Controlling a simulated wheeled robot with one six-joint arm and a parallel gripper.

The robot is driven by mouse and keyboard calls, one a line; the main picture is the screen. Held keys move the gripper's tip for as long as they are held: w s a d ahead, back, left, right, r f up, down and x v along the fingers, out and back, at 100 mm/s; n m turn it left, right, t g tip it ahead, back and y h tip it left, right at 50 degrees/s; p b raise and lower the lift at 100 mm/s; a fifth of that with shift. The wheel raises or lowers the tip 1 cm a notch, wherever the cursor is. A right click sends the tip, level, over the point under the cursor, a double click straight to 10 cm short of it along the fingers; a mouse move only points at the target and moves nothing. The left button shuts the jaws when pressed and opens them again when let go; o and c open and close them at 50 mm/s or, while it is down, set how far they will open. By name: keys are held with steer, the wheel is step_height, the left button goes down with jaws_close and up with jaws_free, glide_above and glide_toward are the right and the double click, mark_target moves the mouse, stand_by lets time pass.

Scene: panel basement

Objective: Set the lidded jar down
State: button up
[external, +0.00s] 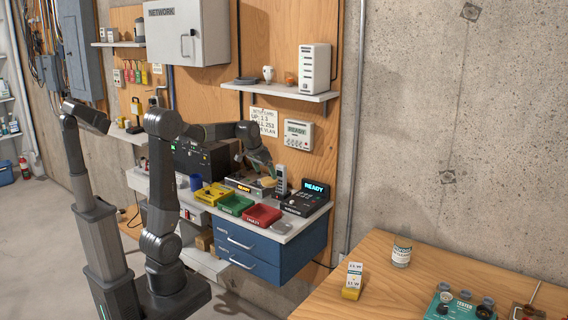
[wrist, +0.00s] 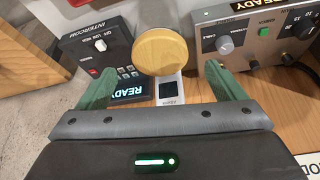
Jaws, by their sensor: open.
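In the external view a small yellowish lid (external: 268,182) shows by my gripper (external: 261,169), on the shelf above the blue drawers. In the wrist view my gripper (wrist: 160,72) is open, its green fingers spread to either side of the lid with a visible gap on each side. I cannot tell how deep the fingers reach around the jar.
The intercom (wrist: 100,50) is left of the lid and a control box (wrist: 255,42) right of it in the wrist view. A pale handheld device (external: 281,178) stands close by. Yellow, green and red (external: 262,216) bins line the front.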

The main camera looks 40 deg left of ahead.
steer(key=shift+o, duration=0.2)
steer(key=shift+v, duration=1.95)
